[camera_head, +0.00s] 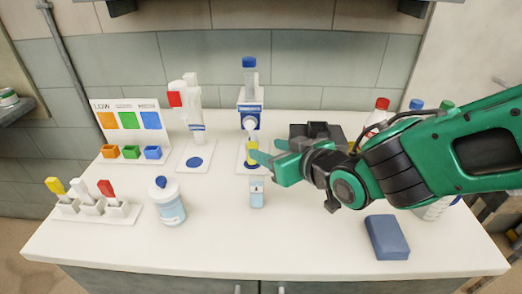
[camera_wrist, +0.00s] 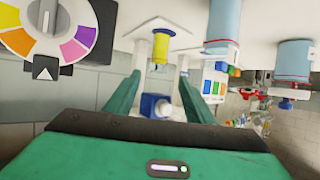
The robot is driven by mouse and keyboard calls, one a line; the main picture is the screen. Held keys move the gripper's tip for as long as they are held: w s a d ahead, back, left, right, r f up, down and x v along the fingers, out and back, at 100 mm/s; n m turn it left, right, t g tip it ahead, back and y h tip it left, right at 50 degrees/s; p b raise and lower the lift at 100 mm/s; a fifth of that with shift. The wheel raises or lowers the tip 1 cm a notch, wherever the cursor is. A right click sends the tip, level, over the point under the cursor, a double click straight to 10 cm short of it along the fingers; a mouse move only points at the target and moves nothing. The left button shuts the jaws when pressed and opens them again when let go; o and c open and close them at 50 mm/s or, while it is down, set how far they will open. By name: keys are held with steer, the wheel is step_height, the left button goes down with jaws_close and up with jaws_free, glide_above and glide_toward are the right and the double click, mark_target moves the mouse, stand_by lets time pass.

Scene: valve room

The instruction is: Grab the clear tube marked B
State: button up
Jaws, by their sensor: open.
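A small clear tube (camera_head: 257,194) with pale blue contents stands upright on the white counter, in front of my gripper; its marking is too small to read. A pale blue cylinder in the wrist view (camera_wrist: 222,22), right of the fingers, looks like the same tube. My gripper (camera_head: 268,153) is open and points left, at the yellow tube (camera_head: 252,151). That yellow tube stands on a white pad beneath a blue-capped dispenser (camera_head: 250,105). In the wrist view, which is upside down, the yellow tube (camera_wrist: 160,48) shows ahead of the open fingers (camera_wrist: 158,98). Nothing is held.
A blue block (camera_head: 387,237) lies front right. The front middle of the counter is clear.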

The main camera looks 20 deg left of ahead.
mark_target(255, 146)
steer(key=x, duration=0.5)
steer(key=shift+w+a+f, duration=0.15)
steer(key=shift+a, duration=0.1)
steer(key=shift+d+f+x, duration=0.15)
steer(key=shift+x, duration=1.15)
steer(key=shift+d+f+x, duration=0.15)
steer(key=shift+f+x, duration=0.05)
steer(key=shift+x, duration=1.05)
steer(key=shift+w, duration=0.1)
jaws_close()
steer(key=shift+r, duration=0.1)
